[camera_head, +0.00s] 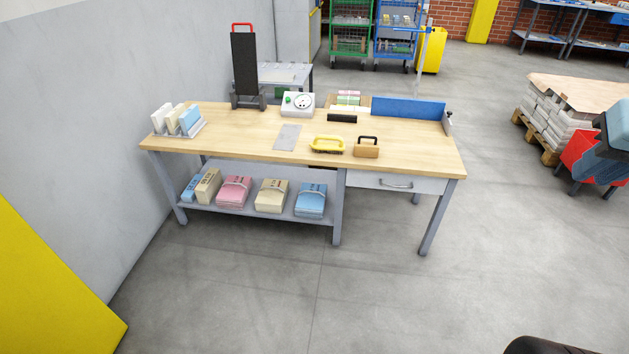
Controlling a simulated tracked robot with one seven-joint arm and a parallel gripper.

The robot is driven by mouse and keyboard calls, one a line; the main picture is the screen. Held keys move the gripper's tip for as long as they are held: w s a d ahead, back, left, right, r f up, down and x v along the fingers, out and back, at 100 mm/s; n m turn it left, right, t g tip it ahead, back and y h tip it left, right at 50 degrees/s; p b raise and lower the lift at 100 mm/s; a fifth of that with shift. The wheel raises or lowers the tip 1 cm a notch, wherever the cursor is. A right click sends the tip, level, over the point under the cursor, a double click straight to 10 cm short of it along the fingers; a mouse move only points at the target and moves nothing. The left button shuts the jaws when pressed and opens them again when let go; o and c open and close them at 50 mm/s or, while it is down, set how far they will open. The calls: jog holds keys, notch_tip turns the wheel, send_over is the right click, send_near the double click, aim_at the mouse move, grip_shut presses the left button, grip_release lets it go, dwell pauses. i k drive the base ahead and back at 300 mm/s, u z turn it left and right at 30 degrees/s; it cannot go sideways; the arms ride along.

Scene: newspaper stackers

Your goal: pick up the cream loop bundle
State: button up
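A cream bundle (272,196) lies on the lower shelf of the workbench, between a pink bundle (233,191) and a blue bundle (311,198). A band or loop on its top is too small to make out clearly. Another cream bundle (208,186) leans upright further left on the same shelf, beside a narrow blue one (190,186). I cannot tell for certain which cream bundle has the loop. My gripper is not in view.
The wooden bench top (240,140) overhangs the shelf (262,212). Bench legs (337,215) and a drawer (395,184) stand right of the bundles. Open grey floor (290,290) lies in front. A yellow panel (45,285) is at left; a loaded pallet (545,150) is at right.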

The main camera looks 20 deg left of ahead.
aim_at(271, 198)
jog(key=z, duration=1.2)
jog(key=i, duration=2.05)
jog(key=u, duration=3.35)
jog(key=i, duration=0.8)
jog(key=u, duration=0.05)
